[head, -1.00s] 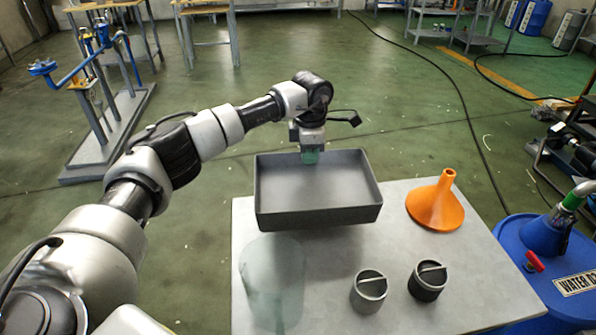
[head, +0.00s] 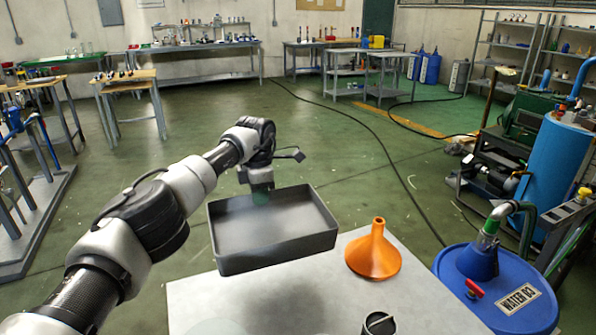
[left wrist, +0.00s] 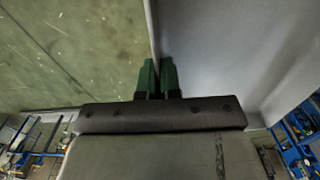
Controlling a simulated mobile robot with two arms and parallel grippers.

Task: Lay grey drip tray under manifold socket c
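The grey drip tray (head: 275,254) is a dark, shallow rectangular box. It hangs level over the back left of the grey table in the head view. My left gripper (head: 261,194) is at its far wall, pointing down. In the left wrist view, the green fingers (left wrist: 158,76) are closed on either side of the tray's thin wall (left wrist: 152,25). A stand with upright posts and blue piping (head: 14,125) is cut off at the left edge of the head view; I cannot tell its sockets apart. My right gripper is not in view.
An orange funnel (head: 373,256) stands on the grey table (head: 300,308), with a dark lidded jar (head: 378,323) at the front edge. A blue water drum (head: 500,285) is at the right. Open green floor (head: 330,160) lies behind the table.

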